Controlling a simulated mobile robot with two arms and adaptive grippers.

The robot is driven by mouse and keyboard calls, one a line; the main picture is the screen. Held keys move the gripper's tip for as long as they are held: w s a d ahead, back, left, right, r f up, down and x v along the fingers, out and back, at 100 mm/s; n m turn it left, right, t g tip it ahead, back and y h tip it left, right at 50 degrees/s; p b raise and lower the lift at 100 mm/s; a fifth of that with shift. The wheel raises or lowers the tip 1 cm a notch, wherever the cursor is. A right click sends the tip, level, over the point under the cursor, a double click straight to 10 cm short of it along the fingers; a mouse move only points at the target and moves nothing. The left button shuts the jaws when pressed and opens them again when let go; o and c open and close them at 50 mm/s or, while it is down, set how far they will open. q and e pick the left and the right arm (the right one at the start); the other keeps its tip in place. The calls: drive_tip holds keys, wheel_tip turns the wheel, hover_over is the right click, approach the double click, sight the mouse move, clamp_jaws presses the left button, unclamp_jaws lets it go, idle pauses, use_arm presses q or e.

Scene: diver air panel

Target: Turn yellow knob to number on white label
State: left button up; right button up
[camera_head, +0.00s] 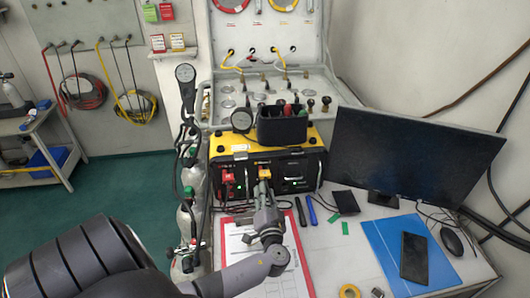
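A black device with a yellow top (310,136) stands at the back of the table. A small yellow part on its front, which looks like the yellow knob (264,170), shows just above my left gripper. My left gripper (263,184) reaches up from below, its fingertips at or right in front of the knob. Its fingers look close together, but whether they grip the knob is too small to tell. The knob's lower part is hidden behind the fingers. I cannot make out a number or white label. My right gripper is not in view.
A red part (228,176) sits left of the knob on the panel. A gas cylinder (186,222) and hose stand at left. A red clipboard (295,248) lies under my arm. A monitor (410,155) stands at right, near a blue folder (385,240) and phone (414,257).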

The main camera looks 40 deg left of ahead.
use_arm(q)
drive_tip(key=x, duration=0.3)
drive_tip(key=shift+w+p, duration=0.1)
drive_tip(key=shift+p, duration=0.2)
drive_tip(key=c, duration=0.4)
clamp_jaws()
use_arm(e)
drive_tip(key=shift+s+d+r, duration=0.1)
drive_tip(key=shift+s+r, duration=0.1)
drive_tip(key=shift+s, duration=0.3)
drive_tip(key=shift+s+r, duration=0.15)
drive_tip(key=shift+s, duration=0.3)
